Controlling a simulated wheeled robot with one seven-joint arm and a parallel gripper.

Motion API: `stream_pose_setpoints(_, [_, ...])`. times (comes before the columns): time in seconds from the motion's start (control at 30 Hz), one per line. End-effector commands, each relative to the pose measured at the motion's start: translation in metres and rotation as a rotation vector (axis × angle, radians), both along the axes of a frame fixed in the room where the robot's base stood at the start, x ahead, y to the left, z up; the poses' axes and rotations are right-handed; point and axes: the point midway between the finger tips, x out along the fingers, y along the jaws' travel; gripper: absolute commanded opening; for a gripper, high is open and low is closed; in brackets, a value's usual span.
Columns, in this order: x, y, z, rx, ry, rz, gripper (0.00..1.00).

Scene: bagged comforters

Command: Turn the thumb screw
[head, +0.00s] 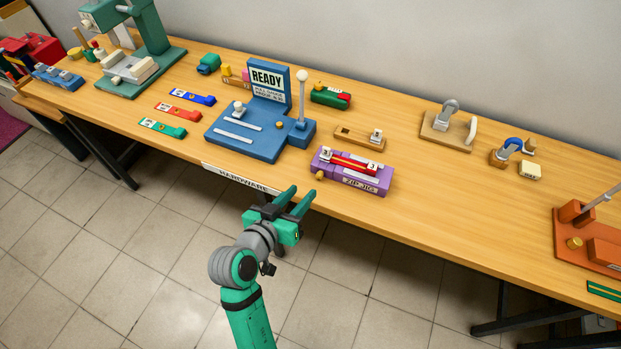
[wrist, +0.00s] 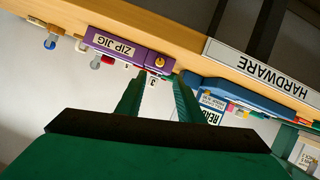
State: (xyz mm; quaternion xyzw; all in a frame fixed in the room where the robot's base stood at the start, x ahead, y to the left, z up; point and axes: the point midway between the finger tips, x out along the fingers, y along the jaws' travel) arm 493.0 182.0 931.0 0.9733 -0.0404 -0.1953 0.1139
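The purple zip jig (head: 350,183) sits near the table's front edge, with a red strip and white numbered blocks on top. A small gold knob (head: 319,175), which looks like a thumb screw, is at its left front end. The wrist view shows the jig (wrist: 103,44) upside down, with the gold knob (wrist: 160,62) just beyond the fingertips. My green gripper (head: 304,190) is in front of the table edge, below and left of the jig. Its fingers (wrist: 160,77) are apart with nothing between them, and it appears clear of the knob.
A blue fixture with a READY sign (head: 268,80) stands left of the jig. A wooden block (head: 358,138) lies behind it. An orange fixture (head: 590,240) at far right has another gold knob (head: 574,243). The HARDWARE label (head: 245,180) is on the table's front edge.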

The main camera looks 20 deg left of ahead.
Motion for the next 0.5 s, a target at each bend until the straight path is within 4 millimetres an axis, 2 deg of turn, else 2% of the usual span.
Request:
stream_pose_setpoints(0.3, [0.053, -0.009, -0.021, -0.002, 0.001, -0.004, 0.34])
stream_pose_setpoints(0.5, [0.073, -0.010, -0.030, -0.002, 0.001, -0.002, 0.34])
